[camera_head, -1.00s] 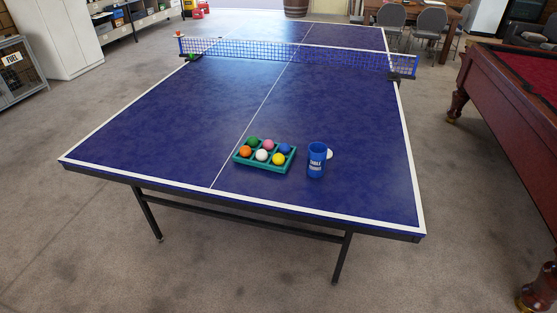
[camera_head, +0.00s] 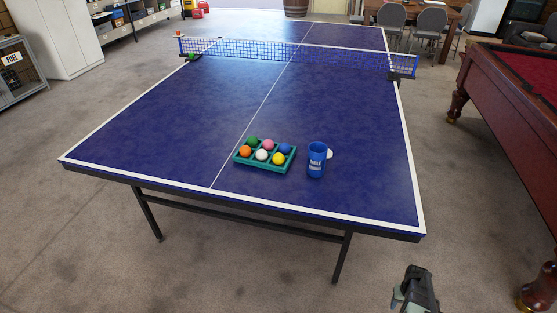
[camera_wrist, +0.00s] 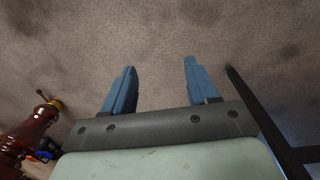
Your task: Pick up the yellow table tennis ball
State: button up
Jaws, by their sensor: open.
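The yellow table tennis ball (camera_head: 279,159) sits in the front right compartment of a teal tray (camera_head: 262,166) on the blue table. White (camera_head: 262,155) and orange (camera_head: 245,151) balls share its row; green (camera_head: 252,142), pink (camera_head: 268,145) and blue (camera_head: 285,149) balls fill the row behind. My gripper is at the lower right of the head view, low and off the table's front right corner, well away from the tray. In the wrist view my gripper (camera_wrist: 158,82) is open and empty, its two blue fingers apart over bare carpet. No ball shows in the wrist view.
The net (camera_head: 300,53) crosses the table farther back. A pool table (camera_head: 500,130) stands at the right. The table's left half is clear.

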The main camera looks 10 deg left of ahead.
jog(key=w+d+r+t+y, duration=0.1)
jog(key=w+d+r, duration=0.1)
jog(key=w+r, duration=0.55)
jog(key=w+d+r+t, duration=0.2)
jog(key=w+r, duration=0.3)
jog(key=w, duration=0.6)
jog(key=w+d+r+t+y, duration=0.1)
jog(key=w+d+r, duration=0.1)
jog(key=w+r, duration=0.55)
jog(key=w+a+r+n+t+y, duration=0.1)
jog(key=w+a+r+n, duration=0.1)
jog(key=w+r, duration=0.75)
jog(key=w+a+r+n+t+y, duration=0.1)
jog(key=w+a+r, duration=0.1)
jog(key=w+r, duration=0.75)
jog(key=a+r+n, duration=0.3)
jog(key=a+r, duration=0.3)
jog(key=a, duration=0.1)
jog(key=n+g+h, duration=0.2)
jog(key=n+g, duration=0.5)
jog(key=n, duration=0.4)
send_near(279, 154)
jog(key=f, duration=0.6)
jog(key=s+a+f, duration=0.1)
jog(key=f, duration=0.2)
jog(key=shift+f, duration=0.3)
